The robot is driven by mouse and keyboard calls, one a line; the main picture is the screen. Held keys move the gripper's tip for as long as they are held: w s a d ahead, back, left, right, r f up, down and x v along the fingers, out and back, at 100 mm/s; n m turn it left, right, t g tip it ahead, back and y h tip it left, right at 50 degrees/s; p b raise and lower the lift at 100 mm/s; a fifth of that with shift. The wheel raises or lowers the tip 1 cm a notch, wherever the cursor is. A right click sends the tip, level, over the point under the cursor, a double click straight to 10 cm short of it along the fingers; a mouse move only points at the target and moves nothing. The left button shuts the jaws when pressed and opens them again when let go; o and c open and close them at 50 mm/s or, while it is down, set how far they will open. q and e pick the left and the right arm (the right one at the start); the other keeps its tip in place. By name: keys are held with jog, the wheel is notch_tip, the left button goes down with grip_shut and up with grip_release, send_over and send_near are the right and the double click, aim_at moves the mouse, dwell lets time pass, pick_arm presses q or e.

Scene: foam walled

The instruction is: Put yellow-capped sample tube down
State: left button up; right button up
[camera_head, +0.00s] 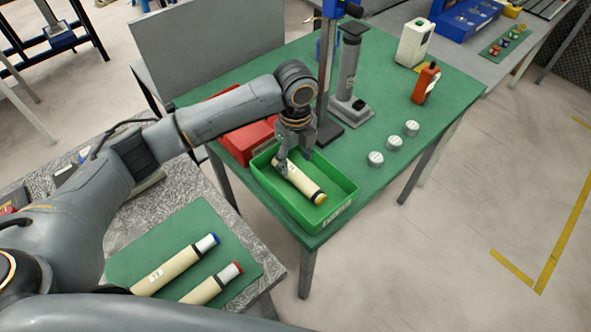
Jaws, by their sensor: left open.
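The yellow-capped sample tube (300,181) is cream-coloured with a dark band and lies in the green tray (341,213), its yellow cap toward the tray's front right. My left gripper (294,160) is open, pointing down at the tube's far end, with its fingers close around or beside it; I cannot tell whether they touch it. A blue-capped tube (175,264) and a red-capped tube (213,287) lie on a green mat (179,231) on the speckled bench at the lower left. My right gripper is not in view.
A red tray (224,147) stands just behind the green tray. A stand with a dark base (327,134), a grey instrument (348,75), an orange bottle (425,83) and several small white-grey jars (393,143) are on the green table. The table's right front is clear.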

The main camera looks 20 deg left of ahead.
aim_at(296, 172)
pick_arm(q)
notch_tip(296, 172, up, 7)
jog(key=shift+r+b, duration=0.15)
jog(key=shift+b, duration=0.3)
